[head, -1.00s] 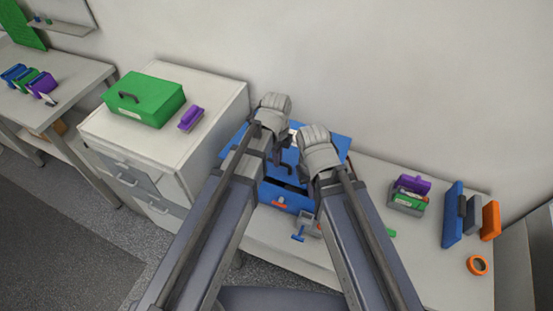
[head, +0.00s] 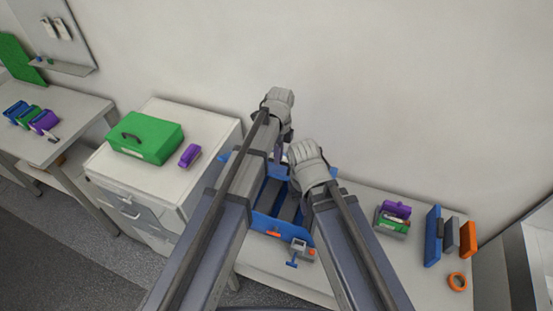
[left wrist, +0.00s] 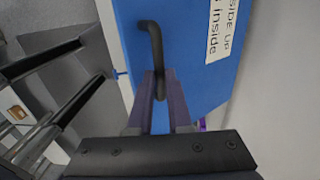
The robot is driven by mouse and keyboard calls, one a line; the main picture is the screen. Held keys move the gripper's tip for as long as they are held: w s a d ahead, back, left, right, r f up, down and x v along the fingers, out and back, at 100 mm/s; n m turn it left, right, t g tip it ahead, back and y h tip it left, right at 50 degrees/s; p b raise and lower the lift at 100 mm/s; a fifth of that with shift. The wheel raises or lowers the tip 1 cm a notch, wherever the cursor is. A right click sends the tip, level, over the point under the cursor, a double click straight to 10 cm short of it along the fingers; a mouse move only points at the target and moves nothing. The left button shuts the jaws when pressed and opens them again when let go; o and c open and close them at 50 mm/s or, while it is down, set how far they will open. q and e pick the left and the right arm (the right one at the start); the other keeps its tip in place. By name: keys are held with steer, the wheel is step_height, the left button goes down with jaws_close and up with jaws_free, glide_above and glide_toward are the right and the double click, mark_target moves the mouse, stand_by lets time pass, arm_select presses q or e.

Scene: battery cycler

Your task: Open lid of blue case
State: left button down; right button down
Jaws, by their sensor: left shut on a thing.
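The blue case (head: 268,222) stands on the worktop, mostly behind my two arms. Its front wall shows an orange latch, and its dark interior is visible between my arms. The blue lid (left wrist: 190,75) with a white "this side up"-type label fills the middle of the left wrist view and is raised off the case. My left gripper (left wrist: 159,88) is shut on the lid's black handle (left wrist: 151,38). In the head view the left gripper (head: 279,150) is over the back of the case. My right gripper's wrist is over the case's right side; its fingers are hidden.
A green case (head: 147,138) and a purple block (head: 189,155) sit on the white cabinet at left. A small grey device (head: 298,248) stands before the blue case. A grey bin (head: 392,222), blue panel (head: 433,238) and orange ring (head: 457,282) lie at right.

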arm_select(q)
steer(key=shift+w+d, duration=0.15)
steer(key=shift+w, duration=0.3)
steer(key=c, duration=1.2)
jaws_free()
steer(key=shift+w, duration=0.1)
steer(key=shift+o, duration=0.8)
steer(key=shift+w+d+f, duration=0.1)
steer(key=shift+w+f, duration=0.05)
steer(key=shift+o, duration=1)
arm_select(e)
steer(key=shift+w+f, duration=0.1)
steer(key=shift+w, duration=0.2)
